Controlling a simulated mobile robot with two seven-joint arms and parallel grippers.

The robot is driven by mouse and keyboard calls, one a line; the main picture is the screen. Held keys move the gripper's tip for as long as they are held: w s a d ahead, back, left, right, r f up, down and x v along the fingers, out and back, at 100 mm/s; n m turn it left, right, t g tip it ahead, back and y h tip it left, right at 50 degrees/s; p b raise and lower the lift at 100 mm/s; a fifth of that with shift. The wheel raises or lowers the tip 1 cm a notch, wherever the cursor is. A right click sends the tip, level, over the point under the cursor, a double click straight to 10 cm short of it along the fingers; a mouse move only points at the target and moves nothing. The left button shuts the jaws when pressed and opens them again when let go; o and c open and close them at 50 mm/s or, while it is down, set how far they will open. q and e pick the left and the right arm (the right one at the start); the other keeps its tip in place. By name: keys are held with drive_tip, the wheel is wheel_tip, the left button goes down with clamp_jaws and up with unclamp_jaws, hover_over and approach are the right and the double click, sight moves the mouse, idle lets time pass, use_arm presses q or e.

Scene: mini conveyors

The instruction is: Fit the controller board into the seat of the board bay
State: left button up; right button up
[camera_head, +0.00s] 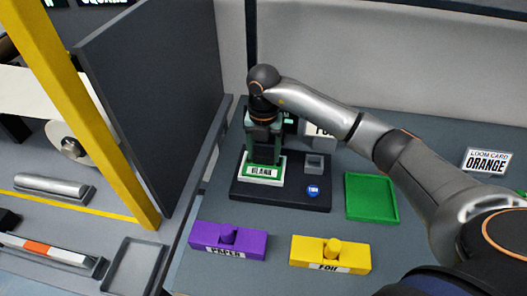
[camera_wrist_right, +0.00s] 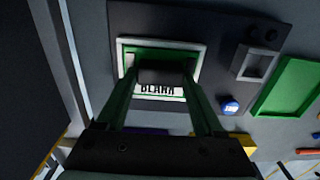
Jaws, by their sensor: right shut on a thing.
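The board bay is a black base plate (camera_head: 290,203) (camera_wrist_right: 205,25) with a light-rimmed seat (camera_head: 243,179) (camera_wrist_right: 203,52) at its left side. A green board with a white label reading BLANK (camera_head: 262,171) (camera_wrist_right: 160,89) shows inside that rim; I take it for the controller board. My right gripper (camera_head: 263,158) (camera_wrist_right: 163,80) comes down from above and is shut on the board's dark raised block (camera_wrist_right: 163,72). The fingers hide part of the board and rim, so I cannot tell whether it is fully down. My left gripper is out of view.
A green tray (camera_head: 371,197) lies to the right. Purple (camera_head: 228,240) and yellow (camera_head: 330,253) blocks stand in front. A dark partition (camera_head: 150,90) rises at left.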

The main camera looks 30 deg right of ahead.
sight(263, 155)
drive_tip(key=shift+f, duration=0.2)
drive_tip(key=shift+f, duration=0.1)
drive_tip(key=o, duration=1.4)
drive_tip(key=shift+o, duration=0.2)
wheel_tip(263, 155, up, 12)
drive_tip(key=shift+b, duration=0.3)
